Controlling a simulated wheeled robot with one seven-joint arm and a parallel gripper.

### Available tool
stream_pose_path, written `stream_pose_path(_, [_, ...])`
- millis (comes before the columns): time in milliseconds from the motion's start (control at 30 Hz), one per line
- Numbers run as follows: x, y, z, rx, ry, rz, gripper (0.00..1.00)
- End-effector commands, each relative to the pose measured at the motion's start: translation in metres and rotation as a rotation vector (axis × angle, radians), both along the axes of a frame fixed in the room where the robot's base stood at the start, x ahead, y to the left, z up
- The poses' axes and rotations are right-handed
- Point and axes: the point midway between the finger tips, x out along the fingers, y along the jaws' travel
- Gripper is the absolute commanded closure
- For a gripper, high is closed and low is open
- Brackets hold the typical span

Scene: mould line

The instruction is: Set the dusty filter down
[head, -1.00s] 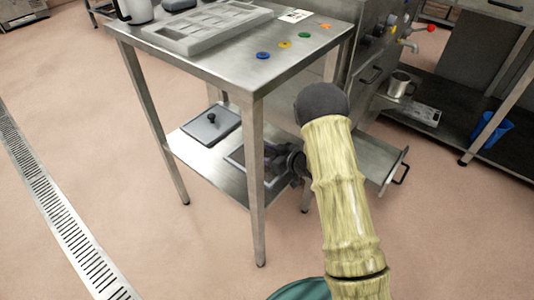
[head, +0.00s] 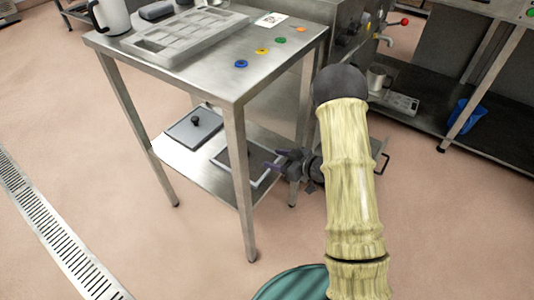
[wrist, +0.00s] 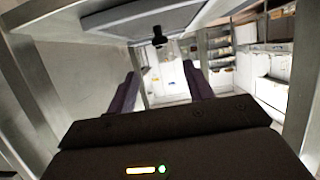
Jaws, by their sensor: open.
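A grey flat panel with a pale frame (head: 262,178), which appears to be the dusty filter, lies on the lower shelf of the steel table. Dust on it is too small to tell. My gripper (head: 272,160) is just right of it at the shelf's edge, its purple fingers open and pointing left towards it. In the wrist view the two fingers (wrist: 160,70) stand apart with nothing between them. A grey framed panel (wrist: 140,20) with a dark knob (wrist: 157,38) shows beyond them at the top, clear of the fingers.
A second grey panel with a black knob (head: 181,134) lies to the left on the lower shelf (head: 175,167). Table legs (head: 240,185) stand close to my gripper. The tabletop (head: 205,80) holds a grey mould tray (head: 187,39), a jug (head: 113,17) and coloured discs.

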Motion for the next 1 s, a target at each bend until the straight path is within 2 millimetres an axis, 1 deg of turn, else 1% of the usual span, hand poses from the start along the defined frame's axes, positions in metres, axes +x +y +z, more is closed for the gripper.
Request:
stream_pose_path(133, [-0.004, -0.004, 0.002, 0.001, 0.0, 0.0, 0.48])
stream_pose_path(700, [-0.002, -0.005, 0.004, -0.009, 0.0, -0.009, 0.48])
stream_pose_path(767, [0.001, -0.007, 0.007, -0.029, 0.0, -0.03, 0.48])
stream_pose_path(867, [0.008, -0.016, 0.017, -0.092, 0.009, -0.097, 0.48])
stream_pose_path(1000, [0.015, -0.038, 0.039, -0.217, 0.055, -0.253, 0.48])
